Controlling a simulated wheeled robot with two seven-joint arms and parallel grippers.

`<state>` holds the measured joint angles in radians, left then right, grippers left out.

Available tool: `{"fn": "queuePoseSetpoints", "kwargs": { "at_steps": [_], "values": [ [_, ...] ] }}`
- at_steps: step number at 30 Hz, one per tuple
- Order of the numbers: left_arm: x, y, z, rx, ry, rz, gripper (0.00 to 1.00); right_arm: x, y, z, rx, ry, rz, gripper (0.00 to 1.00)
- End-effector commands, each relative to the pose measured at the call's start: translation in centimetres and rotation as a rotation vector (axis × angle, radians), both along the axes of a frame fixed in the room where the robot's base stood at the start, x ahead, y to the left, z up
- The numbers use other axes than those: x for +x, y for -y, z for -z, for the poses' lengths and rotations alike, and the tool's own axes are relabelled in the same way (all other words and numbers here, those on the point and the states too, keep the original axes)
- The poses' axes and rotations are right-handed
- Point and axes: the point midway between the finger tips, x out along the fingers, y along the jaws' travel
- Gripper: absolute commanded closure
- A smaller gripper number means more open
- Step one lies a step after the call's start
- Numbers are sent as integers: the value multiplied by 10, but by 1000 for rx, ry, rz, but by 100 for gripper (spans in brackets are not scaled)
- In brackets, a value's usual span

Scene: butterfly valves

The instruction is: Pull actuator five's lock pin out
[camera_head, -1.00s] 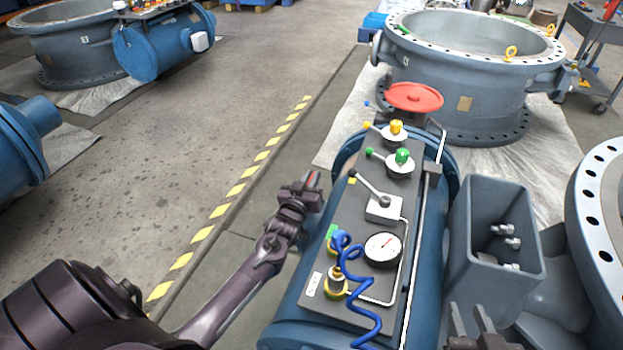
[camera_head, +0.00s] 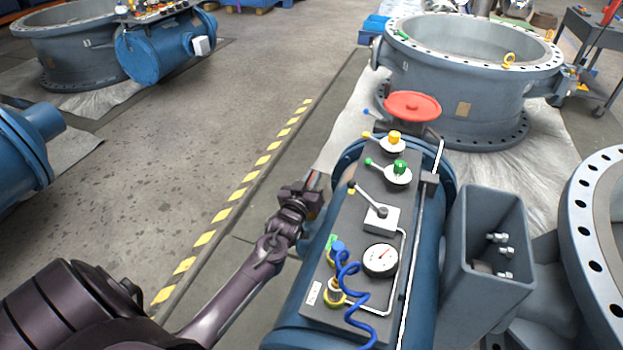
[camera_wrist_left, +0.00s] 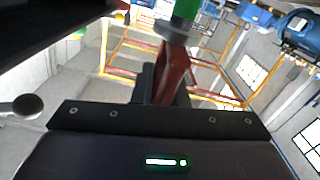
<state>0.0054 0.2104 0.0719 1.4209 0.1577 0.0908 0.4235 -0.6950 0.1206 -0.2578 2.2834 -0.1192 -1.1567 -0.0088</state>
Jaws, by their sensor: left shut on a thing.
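My left gripper (camera_head: 313,183) is at the left side of the blue actuator (camera_head: 292,318), beside its grey panel (camera_head: 340,232). It is shut on a narrow red piece (camera_wrist_left: 172,75), which stands up between the dark fingers in the left wrist view. I take this piece for the lock pin's red grip. The pin's shaft and hole are hidden, so I cannot tell whether it is in or out. A sliver of my right gripper (camera_head: 493,342) may show at the bottom edge; its fingers are cut off.
The panel carries a black-knobbed lever (camera_head: 370,198), a gauge (camera_head: 380,260), a green knob (camera_head: 400,167), a yellow knob (camera_head: 394,137) and a coiled blue hose (camera_head: 350,290). A red handwheel (camera_head: 411,106) stands behind. Open floor (camera_head: 150,190) lies left.

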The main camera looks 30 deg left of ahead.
Motion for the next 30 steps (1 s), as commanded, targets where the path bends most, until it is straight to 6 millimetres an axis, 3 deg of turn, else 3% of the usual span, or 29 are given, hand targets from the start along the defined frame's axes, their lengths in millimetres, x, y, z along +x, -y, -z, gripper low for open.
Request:
{"fn": "queuePoseSetpoints", "kwargs": {
  "at_steps": [7,8,12,22,30],
  "values": [
    [2,1,-7,-1,14,2,100,0,0,0,0,0,0,68],
    [2,1,-7,-1,14,2,85,0,0,0,0,0,0,68],
    [2,1,-6,1,11,2,67,0,0,0,0,1,0,68],
    [-3,1,-3,0,4,1,67,0,0,-2,0,1,0,68],
    [-45,11,-4,0,3,1,67,-6,11,-6,-35,-59,17,68]
  ]
}}
